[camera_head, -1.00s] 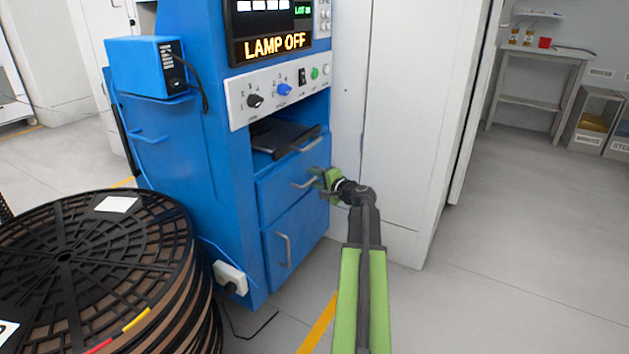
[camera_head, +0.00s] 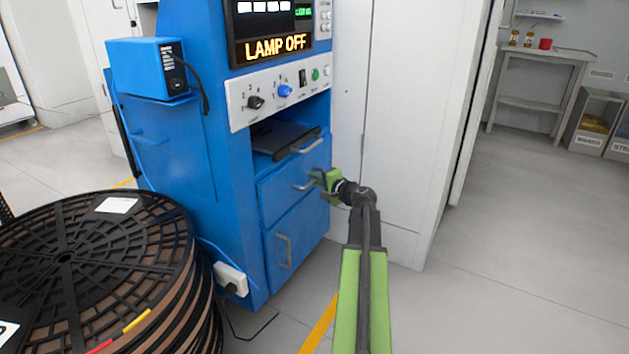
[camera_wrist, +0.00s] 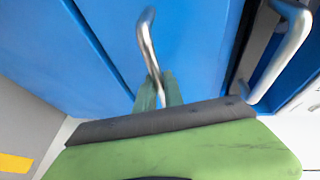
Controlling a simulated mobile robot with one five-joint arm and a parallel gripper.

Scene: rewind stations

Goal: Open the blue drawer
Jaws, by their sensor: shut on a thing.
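The blue drawer (camera_head: 270,202) is in the blue cabinet, below the open shelf and above a lower door. Its front looks flush with the cabinet. Its silver bar handle (camera_head: 303,186) shows at the right of its front and also in the wrist view (camera_wrist: 147,38). My green gripper (camera_head: 323,180) is at the handle. In the wrist view my fingertips (camera_wrist: 158,90) are shut on the lower end of the handle. The exact contact is small and partly hidden by the gripper body.
A dark tray with its own handle (camera_head: 306,146) sits just above the drawer. The lower door's handle (camera_head: 284,250) is below. A stack of large reels (camera_head: 90,265) stands at the left. A white cabinet (camera_head: 400,130) is close on the right. Floor further right is clear.

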